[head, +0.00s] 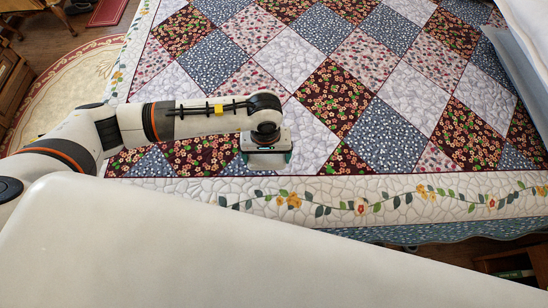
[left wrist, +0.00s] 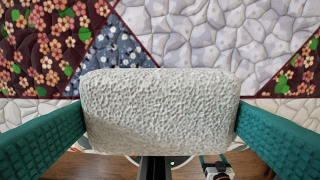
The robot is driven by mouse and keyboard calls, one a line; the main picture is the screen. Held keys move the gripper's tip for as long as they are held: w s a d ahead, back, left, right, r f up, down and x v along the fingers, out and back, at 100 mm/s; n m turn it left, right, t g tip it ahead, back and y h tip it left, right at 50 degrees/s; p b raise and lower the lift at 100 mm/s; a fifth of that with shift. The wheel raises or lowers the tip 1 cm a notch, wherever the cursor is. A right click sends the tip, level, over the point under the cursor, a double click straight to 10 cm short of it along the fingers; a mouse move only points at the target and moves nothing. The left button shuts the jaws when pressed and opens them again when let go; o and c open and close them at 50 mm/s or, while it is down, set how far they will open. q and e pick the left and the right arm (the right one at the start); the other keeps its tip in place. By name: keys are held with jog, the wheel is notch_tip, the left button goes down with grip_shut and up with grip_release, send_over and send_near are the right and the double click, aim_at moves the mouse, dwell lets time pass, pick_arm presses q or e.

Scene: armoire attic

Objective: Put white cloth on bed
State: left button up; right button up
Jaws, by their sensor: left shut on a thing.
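The bed (head: 310,120) has a patchwork quilt with a white floral border and fills most of the head view. My left gripper (head: 267,160) points down over the near part of the bed, by the quilt's border. It is shut on the white cloth (left wrist: 160,112), a thick, rounded, rough-textured block between the green fingers in the left wrist view. In the head view only a pale piece of the cloth (head: 268,161) shows under the gripper. I cannot tell whether it touches the quilt. My right gripper is not in view.
Pale bedding (head: 527,35) lies at the top right of the bed. The quilt around my left gripper is clear. A round patterned rug (head: 65,90) and wooden furniture (head: 10,85) are on the floor at the left. A wooden shelf (head: 515,262) shows at the lower right.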

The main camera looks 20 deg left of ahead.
aim_at(267, 157)
pick_arm(q)
notch_tip(267, 157, down, 6)
jog(key=shift+w+f+p, duration=0.1)
jog(key=shift+f+p, duration=0.05)
jog(key=shift+p, duration=0.15)
jog(key=shift+f, duration=0.1)
jog(key=o, duration=0.4)
jog(key=shift+o, duration=1.1)
notch_tip(267, 157, up, 12)
jog(key=shift+r+b, duration=0.15)
jog(key=shift+b, duration=0.8)
